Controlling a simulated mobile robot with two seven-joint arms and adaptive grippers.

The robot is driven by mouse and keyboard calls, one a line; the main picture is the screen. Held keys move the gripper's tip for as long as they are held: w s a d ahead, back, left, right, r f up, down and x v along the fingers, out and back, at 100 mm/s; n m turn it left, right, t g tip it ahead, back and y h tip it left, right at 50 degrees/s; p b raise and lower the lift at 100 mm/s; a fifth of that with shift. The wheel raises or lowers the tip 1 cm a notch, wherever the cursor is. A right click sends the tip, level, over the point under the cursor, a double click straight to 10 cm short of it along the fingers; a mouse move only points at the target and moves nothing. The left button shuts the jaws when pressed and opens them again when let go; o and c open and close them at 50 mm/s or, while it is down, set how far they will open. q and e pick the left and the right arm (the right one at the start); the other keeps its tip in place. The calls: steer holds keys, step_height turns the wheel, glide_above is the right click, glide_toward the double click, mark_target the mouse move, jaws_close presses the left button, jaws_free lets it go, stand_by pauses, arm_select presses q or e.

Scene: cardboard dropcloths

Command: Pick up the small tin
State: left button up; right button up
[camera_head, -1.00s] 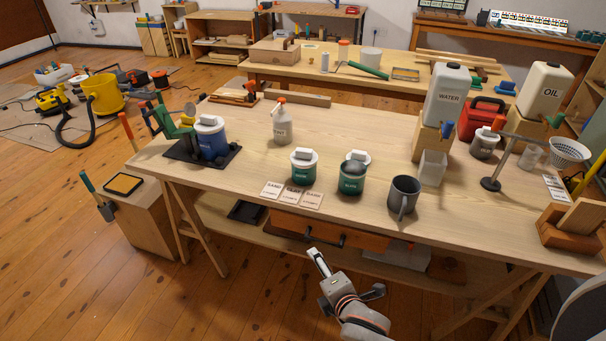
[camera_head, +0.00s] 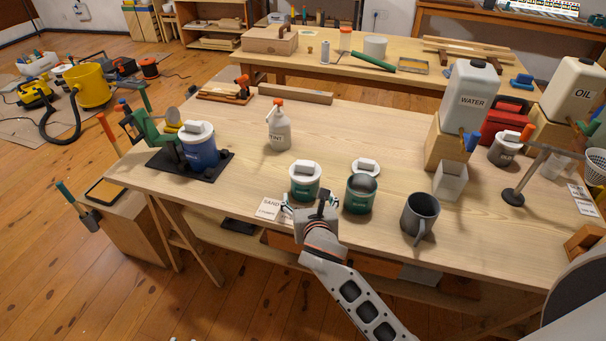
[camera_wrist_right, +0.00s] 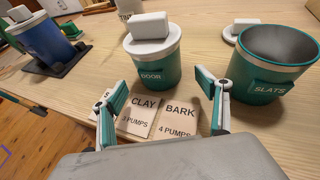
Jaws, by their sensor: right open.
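A green tin labelled DOOR (camera_head: 305,182), with a white lid and block-shaped knob, stands upright on the workbench (camera_head: 350,125). A second green tin, labelled SLATS (camera_head: 360,196), stands open to its right, with a white lid (camera_head: 366,167) behind it. A larger blue tin (camera_head: 198,148) stands on a black mat at the left. My right gripper (camera_head: 310,206) is open and empty at the front of the bench, just before the DOOR tin. In the right wrist view, its spread fingers (camera_wrist_right: 163,100) are apart from the DOOR tin (camera_wrist_right: 154,68), which lies ahead between them. My left gripper is out of view.
Cards (camera_wrist_right: 146,112) lie flat below my right fingers. A spray bottle (camera_head: 278,130) stands behind the DOOR tin; a grey mug (camera_head: 420,214) stands right of the SLATS tin. The WATER container (camera_head: 470,95) stands farther right. The bench's middle is clear.

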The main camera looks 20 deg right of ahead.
steer(key=shift+w+d+f, duration=0.1)
steer(key=shift+w, duration=0.15)
steer(key=shift+b+x, duration=0.3)
steer(key=shift+x, duration=0.65)
steer(key=b+x, duration=0.1)
steer(key=x, duration=0.3)
steer(key=shift+w, duration=0.6)
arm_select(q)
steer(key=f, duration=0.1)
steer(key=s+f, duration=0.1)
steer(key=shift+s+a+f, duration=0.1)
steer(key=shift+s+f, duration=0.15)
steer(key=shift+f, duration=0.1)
arm_select(e)
steer(key=shift+c, duration=0.4)
steer(key=c, duration=1.2)
steer(key=shift+c, duration=0.9)
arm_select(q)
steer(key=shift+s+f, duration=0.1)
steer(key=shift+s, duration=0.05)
